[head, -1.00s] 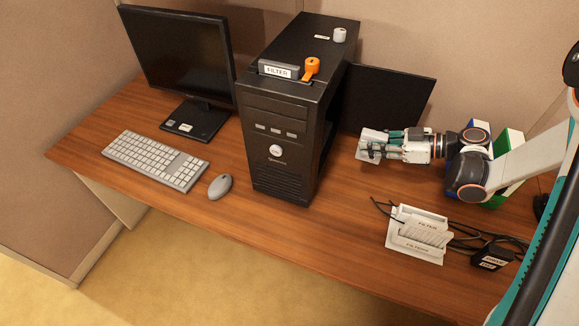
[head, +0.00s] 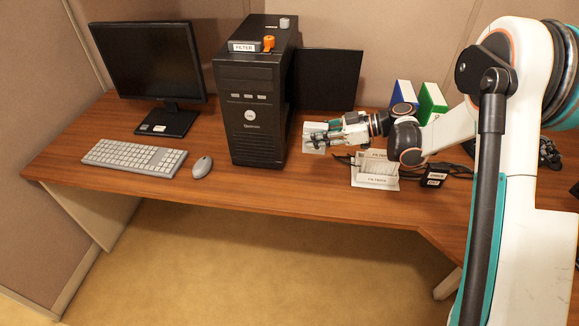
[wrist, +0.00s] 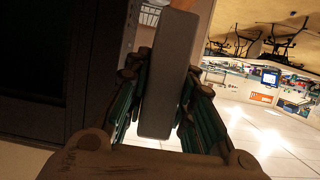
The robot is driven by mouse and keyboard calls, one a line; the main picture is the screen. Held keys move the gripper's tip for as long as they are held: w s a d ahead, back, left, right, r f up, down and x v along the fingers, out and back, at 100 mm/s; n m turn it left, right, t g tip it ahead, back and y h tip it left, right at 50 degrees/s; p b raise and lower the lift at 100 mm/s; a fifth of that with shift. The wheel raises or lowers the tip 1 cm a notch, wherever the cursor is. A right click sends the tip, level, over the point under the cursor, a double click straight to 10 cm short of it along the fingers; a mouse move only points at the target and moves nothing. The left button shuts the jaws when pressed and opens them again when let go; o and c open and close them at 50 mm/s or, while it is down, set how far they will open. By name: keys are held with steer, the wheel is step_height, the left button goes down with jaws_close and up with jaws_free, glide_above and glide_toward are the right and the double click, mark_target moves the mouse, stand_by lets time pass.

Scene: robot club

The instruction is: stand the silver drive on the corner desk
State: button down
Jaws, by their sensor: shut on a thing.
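My gripper (head: 322,141) is shut on the silver drive (head: 311,130), which shows as a pale plate at the fingertips, to the right of the black computer tower. In the wrist view the drive (wrist: 168,75) is a grey slab gripped between the two fingers of my gripper (wrist: 160,100), its long side running away from the palm. The corner desk (head: 330,205) is brown wood and runs along the partition, bending toward me at the right. I cannot tell whether the drive touches the desk top.
A dark panel (head: 327,78) stands behind my gripper. A white filter tray (head: 375,182) and a black adapter (head: 433,176) with cables lie in front. The desk's front strip is clear.

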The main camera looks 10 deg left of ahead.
step_height(320, 180, down, 17)
steer(key=b, duration=0.5)
steer(key=shift+b, duration=0.3)
steer(key=shift+f, duration=0.15)
steer(key=c, duration=1.4)
jaws_free()
steer(key=shift+o, duration=0.2)
